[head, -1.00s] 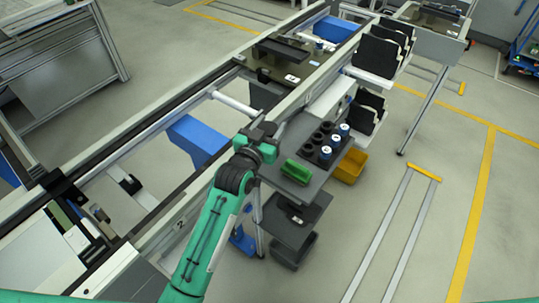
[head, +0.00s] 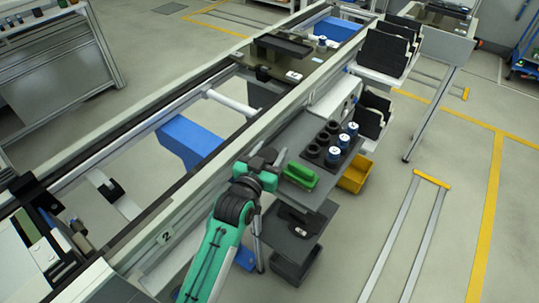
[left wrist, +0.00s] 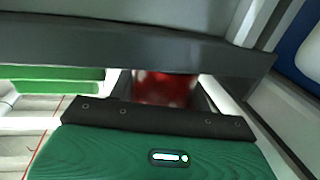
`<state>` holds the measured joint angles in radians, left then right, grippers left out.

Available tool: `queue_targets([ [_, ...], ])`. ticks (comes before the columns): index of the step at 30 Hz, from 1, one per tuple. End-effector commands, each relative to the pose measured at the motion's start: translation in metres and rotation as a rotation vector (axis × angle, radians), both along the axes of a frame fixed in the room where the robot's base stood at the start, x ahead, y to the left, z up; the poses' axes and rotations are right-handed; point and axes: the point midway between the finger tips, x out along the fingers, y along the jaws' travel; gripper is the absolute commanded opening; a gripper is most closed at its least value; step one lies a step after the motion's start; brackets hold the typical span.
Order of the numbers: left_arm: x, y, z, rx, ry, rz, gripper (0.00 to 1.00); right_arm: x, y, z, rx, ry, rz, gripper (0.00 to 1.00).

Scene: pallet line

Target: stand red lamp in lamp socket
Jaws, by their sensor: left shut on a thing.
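My left gripper (head: 266,160) is over the near side of the conveyor line, just left of a green block on the side shelf. In the left wrist view it is shut on the red lamp (left wrist: 165,88), a blurred red shape beyond the green gripper body. The lamp is partly covered by a dark grey bar there. In the head view the lamp is hidden by the gripper and arm. I cannot make out the lamp socket in either view. My right gripper is not in view.
The green block (head: 300,176) lies on the grey shelf. Behind it is a black rack (head: 330,150) with rings and several blue cylinders. A yellow bin (head: 356,173) hangs to the right. A pallet (head: 292,58) sits further along the line. Floor at right is mostly clear.

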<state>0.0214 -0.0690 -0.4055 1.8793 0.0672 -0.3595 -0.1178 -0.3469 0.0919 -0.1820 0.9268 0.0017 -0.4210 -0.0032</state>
Motion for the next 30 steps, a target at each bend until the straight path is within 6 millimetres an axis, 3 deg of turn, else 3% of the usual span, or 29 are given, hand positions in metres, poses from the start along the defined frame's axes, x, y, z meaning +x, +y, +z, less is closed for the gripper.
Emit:
queue_targets([
  [11, 0.0, 0.0, -0.003, 0.0, 0.0, 0.0, 0.21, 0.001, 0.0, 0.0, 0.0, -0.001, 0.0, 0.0],
  [12, 0.0, 0.0, -0.003, 0.0, 0.0, 0.0, 0.53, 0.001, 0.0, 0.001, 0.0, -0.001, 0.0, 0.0],
  [13, 0.0, 0.0, -0.003, 0.0, 0.0, 0.0, 0.58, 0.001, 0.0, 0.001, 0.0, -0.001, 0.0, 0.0],
  [24, -0.002, 0.0, 0.001, 0.0, -0.001, 0.0, 0.58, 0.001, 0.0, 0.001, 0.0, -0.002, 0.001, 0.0],
  [30, -0.029, 0.013, -0.002, 0.001, 0.002, 0.0, 0.58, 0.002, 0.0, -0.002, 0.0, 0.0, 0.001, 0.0],
])
